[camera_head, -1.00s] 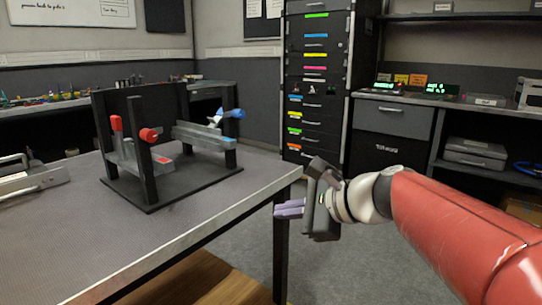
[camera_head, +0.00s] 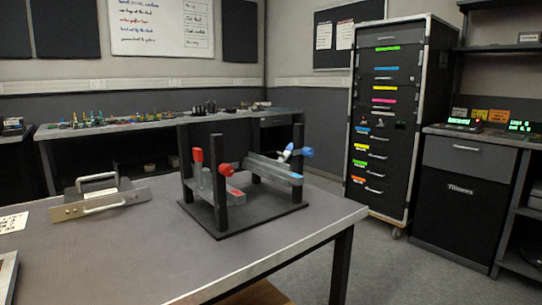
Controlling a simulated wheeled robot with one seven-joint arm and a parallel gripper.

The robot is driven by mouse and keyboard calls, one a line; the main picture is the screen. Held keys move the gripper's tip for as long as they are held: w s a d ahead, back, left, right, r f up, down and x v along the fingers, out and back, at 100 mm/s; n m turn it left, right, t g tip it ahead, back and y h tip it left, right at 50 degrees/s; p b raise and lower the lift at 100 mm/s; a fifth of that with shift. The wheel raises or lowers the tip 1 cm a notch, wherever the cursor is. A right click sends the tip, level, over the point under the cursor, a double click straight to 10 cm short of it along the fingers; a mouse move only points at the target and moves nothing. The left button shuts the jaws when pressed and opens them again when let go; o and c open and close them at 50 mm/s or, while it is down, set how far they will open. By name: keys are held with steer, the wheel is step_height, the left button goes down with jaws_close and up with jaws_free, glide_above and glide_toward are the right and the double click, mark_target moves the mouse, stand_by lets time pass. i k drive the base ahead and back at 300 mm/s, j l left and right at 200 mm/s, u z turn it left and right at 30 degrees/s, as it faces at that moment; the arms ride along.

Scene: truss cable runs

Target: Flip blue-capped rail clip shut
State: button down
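A dark truss stand (camera_head: 246,222) stands on the grey table. A blue-capped rail clip (camera_head: 306,152) sits at the top of the grey rail (camera_head: 275,171) on the stand's right side. Its lever sticks up and out with a pale part beside it, so it looks open. A flat blue patch (camera_head: 296,176) marks the right end of that rail. Red-capped parts (camera_head: 227,170) are on the left rail, one of them upright. My gripper is out of view now.
The grey table (camera_head: 130,245) holds a metal panel with handles (camera_head: 100,197) to the left of the stand. A drawer cabinet (camera_head: 390,120) stands behind to the right. Open floor (camera_head: 380,265) lies right of the table. A cluttered bench (camera_head: 120,130) runs along the back wall.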

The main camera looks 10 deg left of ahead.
mark_target(283, 157)
steer(key=i+l+u, duration=0.1)
steer(key=u, duration=0.3)
steer(key=l+u, duration=0.35)
steer(key=i+l+u, duration=0.1)
steer(key=u, duration=0.3)
steer(key=l+u, duration=0.2)
steer(key=u, duration=0.15)
steer(key=l+u, duration=0.1)
steer(key=l, duration=0.4)
steer(key=l+u, duration=0.1)
steer(key=l, duration=0.4)
steer(key=k+l+u, duration=0.1)
steer(key=l, duration=0.4)
steer(key=l+u, duration=0.15)
steer(key=l, duration=0.4)
steer(key=k+l+u, duration=0.1)
steer(key=l, duration=0.35)
steer(key=k, duration=0.05)
